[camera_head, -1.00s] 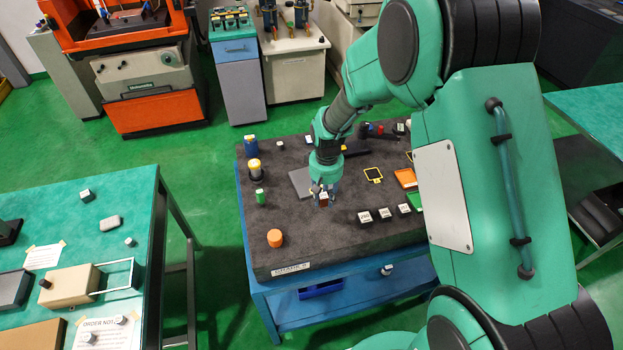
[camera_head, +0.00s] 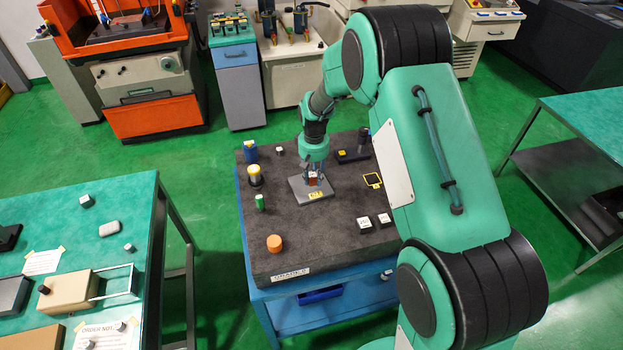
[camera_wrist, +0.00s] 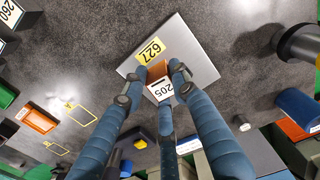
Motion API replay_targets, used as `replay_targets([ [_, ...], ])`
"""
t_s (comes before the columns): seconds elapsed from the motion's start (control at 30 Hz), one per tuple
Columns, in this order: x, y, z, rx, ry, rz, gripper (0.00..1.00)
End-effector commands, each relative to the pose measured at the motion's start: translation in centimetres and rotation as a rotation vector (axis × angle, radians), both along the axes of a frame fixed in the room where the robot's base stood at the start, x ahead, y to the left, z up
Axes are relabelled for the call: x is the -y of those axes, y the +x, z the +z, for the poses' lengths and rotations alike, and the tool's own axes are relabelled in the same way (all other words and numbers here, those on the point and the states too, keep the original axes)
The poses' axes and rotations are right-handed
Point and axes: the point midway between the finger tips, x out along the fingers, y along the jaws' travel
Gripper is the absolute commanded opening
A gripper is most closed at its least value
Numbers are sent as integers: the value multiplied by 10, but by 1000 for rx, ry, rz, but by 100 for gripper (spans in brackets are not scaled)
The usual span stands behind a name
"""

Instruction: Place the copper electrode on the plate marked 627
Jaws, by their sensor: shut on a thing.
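My gripper (camera_head: 313,175) (camera_wrist: 157,74) is shut on a copper electrode, an orange-brown block (camera_wrist: 157,70) with a white label reading 205. In the head view the electrode (camera_head: 312,179) shows small below the fingers. The grey plate (camera_head: 298,187) lies flat on the dark table, with a yellow tag reading 627. In the wrist view the electrode is in front of the plate (camera_wrist: 200,50), beside the yellow tag and within the plate's outline. I cannot tell whether its underside touches the plate.
The dark granite table (camera_head: 330,240) holds an orange cylinder (camera_head: 274,243), a green cylinder (camera_head: 260,202), a yellow-topped post (camera_head: 254,175) and white-topped blocks (camera_head: 364,223). A yellow-outlined square (camera_head: 373,181) lies right of the plate. The table's front middle is clear.

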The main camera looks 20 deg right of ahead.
Motion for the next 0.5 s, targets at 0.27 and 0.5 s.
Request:
replay_targets([
  [0.27,0,26,-1,2,0,0,0],
  [0.5,0,28,-1,1,0,0,0],
])
